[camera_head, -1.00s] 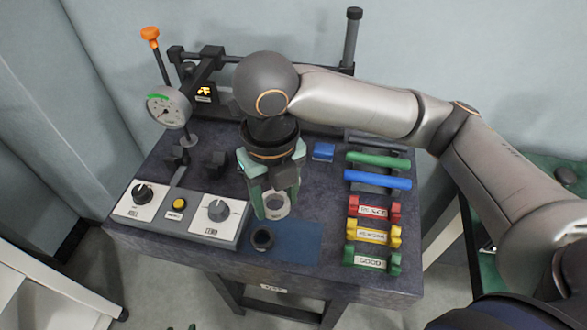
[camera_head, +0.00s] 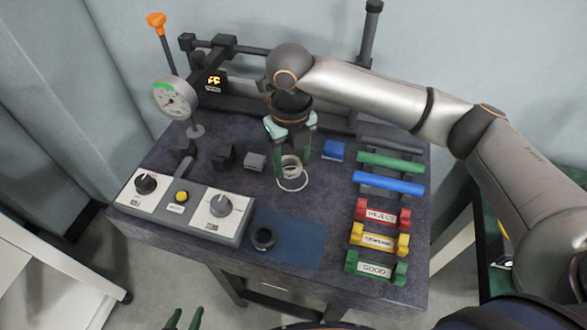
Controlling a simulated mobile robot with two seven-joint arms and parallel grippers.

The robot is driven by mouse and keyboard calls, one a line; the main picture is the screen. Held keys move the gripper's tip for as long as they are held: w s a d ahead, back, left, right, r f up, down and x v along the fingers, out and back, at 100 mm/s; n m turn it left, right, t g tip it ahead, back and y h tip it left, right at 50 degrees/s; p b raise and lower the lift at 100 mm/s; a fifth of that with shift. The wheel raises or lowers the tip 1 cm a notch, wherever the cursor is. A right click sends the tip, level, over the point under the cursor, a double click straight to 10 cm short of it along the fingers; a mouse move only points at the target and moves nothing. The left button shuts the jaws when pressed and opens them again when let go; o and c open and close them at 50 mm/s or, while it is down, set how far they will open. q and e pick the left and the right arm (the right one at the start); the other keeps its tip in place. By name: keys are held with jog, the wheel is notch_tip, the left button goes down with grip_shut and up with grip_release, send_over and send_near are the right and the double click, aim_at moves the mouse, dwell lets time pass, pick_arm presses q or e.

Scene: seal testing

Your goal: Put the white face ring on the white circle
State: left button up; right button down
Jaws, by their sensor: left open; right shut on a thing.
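The white face ring (camera_head: 291,163) is a small pale ring between the fingertips of my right gripper (camera_head: 291,159), which is shut on it. It is over the far part of the white circle (camera_head: 292,189), a thin white outline on the dark bench top. I cannot tell whether the ring touches the bench. Part of the circle is hidden by the ring and fingers. My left gripper (camera_head: 185,319) shows only as green fingertips at the bottom edge, apart and empty, in front of the bench.
A dark ring (camera_head: 263,238) lies on the blue mat (camera_head: 295,244). Left are the knob panel (camera_head: 199,232) and dial gauge (camera_head: 174,97). A grey block (camera_head: 255,161) and blue block (camera_head: 334,150) flank my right gripper. Coloured racks (camera_head: 376,265) stand at the right.

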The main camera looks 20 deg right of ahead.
aim_at(293, 158)
jog(key=w+f, duration=0.1)
jog(key=d+f, duration=0.1)
jog(key=shift+w+f, duration=0.3)
jog(key=shift+w, duration=0.1)
jog(key=shift+w+d+f, duration=0.1)
jog(key=shift+w+f, duration=0.05)
jog(key=shift+f, duration=1.45)
jog(key=shift+f, duration=0.15)
jog(key=shift+c, duration=1)
grip_release()
notch_tip(293, 158, up, 12)
jog(key=shift+r, duration=0.15)
